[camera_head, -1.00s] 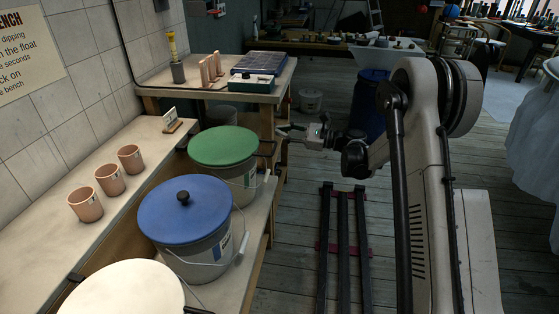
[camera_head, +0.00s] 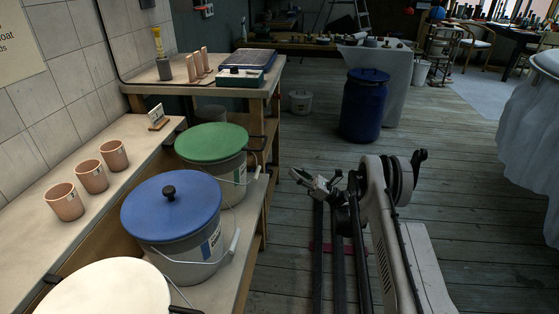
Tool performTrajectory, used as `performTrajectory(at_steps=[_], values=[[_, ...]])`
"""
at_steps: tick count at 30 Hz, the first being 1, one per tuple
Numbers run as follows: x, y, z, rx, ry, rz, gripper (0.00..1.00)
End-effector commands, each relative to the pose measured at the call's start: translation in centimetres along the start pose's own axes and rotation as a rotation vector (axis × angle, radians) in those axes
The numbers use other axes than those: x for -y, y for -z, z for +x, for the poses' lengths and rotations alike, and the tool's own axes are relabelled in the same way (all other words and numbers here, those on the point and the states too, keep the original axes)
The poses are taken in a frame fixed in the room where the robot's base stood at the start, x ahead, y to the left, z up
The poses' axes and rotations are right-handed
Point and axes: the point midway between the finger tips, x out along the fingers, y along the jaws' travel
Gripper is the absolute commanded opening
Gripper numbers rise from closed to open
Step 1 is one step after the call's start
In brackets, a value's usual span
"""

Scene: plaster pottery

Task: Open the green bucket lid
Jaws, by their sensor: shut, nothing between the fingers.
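The green lid (camera_head: 211,142) lies flat on a grey bucket (camera_head: 226,174) on the low shelf, behind the blue-lidded bucket. The bucket has a white label and a thin wire handle. A dark bracket-like piece (camera_head: 258,148) shows at the lid's right edge. My gripper (camera_head: 294,174) is shut and empty, to the right of the green-lidded bucket, over the floor and clear of the shelf. It does not touch the lid.
A blue-lidded bucket (camera_head: 173,206) and a white lid (camera_head: 108,292) stand nearer on the shelf. Terracotta cups (camera_head: 91,176) line the left ledge. A small sign (camera_head: 157,117) stands behind them. A blue barrel (camera_head: 364,106) stands on the floor. The floor beside the shelf is mostly free.

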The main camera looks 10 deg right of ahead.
Motion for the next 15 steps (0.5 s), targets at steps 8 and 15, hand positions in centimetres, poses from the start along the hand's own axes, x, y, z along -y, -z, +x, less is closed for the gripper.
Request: performTrajectory(at_steps=[8,15], values=[[-0.1,0.2,4.4,-0.001,-0.003,0.001,0.0],[-0.1,0.2,8.8,-0.002,-0.002,0.0,0.0]])
